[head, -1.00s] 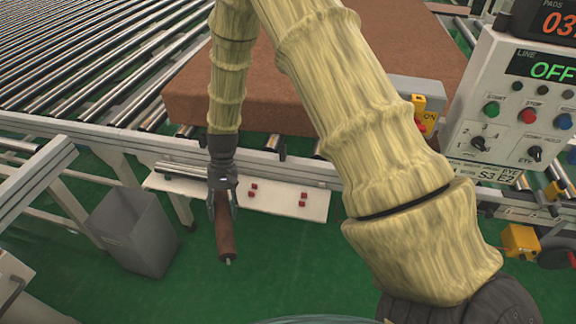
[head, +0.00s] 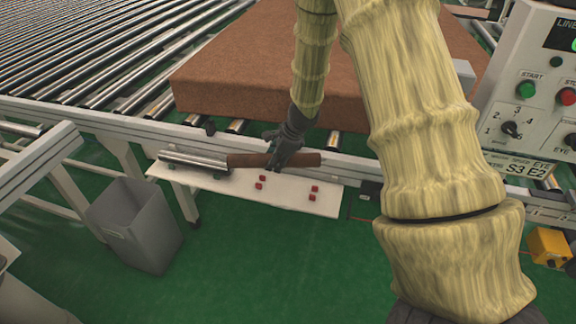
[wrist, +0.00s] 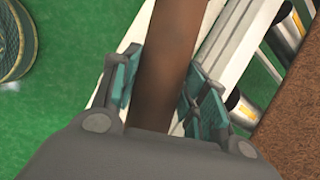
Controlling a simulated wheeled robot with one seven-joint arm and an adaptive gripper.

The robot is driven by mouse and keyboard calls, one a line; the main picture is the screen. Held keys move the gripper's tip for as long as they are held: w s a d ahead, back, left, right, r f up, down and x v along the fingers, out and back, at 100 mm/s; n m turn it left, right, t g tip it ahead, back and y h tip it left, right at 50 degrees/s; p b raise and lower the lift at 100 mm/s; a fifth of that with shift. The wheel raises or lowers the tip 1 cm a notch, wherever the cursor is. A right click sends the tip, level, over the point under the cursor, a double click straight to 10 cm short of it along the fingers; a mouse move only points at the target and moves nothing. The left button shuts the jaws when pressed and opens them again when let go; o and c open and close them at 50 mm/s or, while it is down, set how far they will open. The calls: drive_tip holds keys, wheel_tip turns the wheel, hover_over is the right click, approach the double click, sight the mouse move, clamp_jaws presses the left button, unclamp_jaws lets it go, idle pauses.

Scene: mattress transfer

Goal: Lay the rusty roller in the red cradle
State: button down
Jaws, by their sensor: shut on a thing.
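The rusty roller (head: 306,159) is a brown bar, held roughly level and running left to right in the head view. My gripper (head: 282,160) is shut around its middle. In the wrist view, the pads of my gripper (wrist: 162,82) stand on either side of the roller (wrist: 170,45). The red cradle (head: 262,178) shows as several small red blocks on a white shelf (head: 290,195), in a left and a right pair. The roller appears above and behind these blocks, apart from them. The blocks cannot be made out in the wrist view.
Bright steel rollers (head: 193,162) lie at the shelf's left end, close to the rusty roller's left end. The conveyor rail (head: 350,165) and a brown mattress (head: 225,85) are behind. A grey bin (head: 135,225) stands at lower left. A control panel (head: 530,100) is at right.

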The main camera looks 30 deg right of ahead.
drive_tip(key=shift+s+d+f+m+h+b, duration=0.15)
drive_tip(key=shift+s+d+f+m, duration=0.1)
drive_tip(key=shift+d+m, duration=0.25)
drive_tip(key=shift+s+d+f+m+h+b, duration=0.2)
drive_tip(key=shift+d+m, duration=0.2)
drive_tip(key=shift+d, duration=0.2)
drive_tip(key=shift+s+d+f+m+t+h, duration=0.3)
drive_tip(key=shift+d+f+m, duration=0.1)
drive_tip(key=shift+d+m, duration=0.3)
drive_tip(key=shift+b, duration=0.3)
wheel_tip(320, 180, down, 8)
drive_tip(key=b, duration=0.8)
drive_tip(key=shift+f+b, duration=0.25)
drive_tip(key=shift+b, duration=0.15)
drive_tip(key=c, duration=0.7)
unclamp_jaws()
drive_tip(key=shift+s, duration=0.1)
